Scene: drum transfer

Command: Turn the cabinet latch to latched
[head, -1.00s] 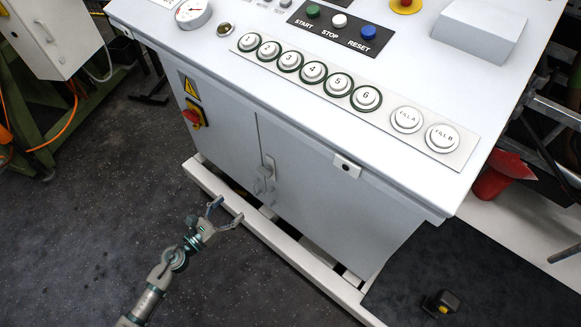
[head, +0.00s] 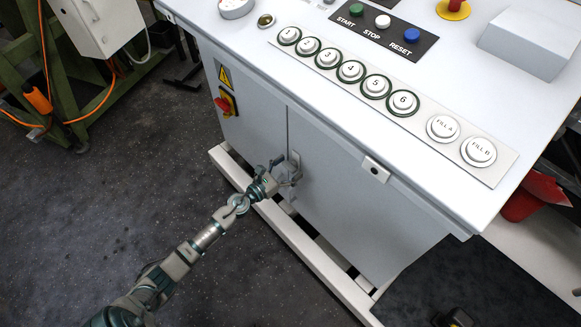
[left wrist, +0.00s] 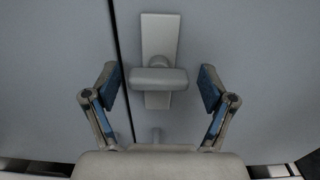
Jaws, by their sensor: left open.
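The cabinet latch (left wrist: 158,78) is a grey handle on a pale upright plate, beside the dark door seam. In the left wrist view its handle lies crosswise, close to horizontal. My left gripper (left wrist: 160,90) is open, with one blue-padded finger on each side of the handle and a gap on both sides. In the head view my left gripper (head: 287,172) is at the latch plate (head: 294,160) and partly hides the handle. The grey cabinet door (head: 340,190) looks closed. My right gripper is not in view.
The console top with its numbered buttons (head: 350,71) overhangs the door. A red and yellow switch (head: 225,104) sits left of the latch. A white base rail (head: 290,235) runs along the floor below. The dark floor (head: 120,190) at the left is open.

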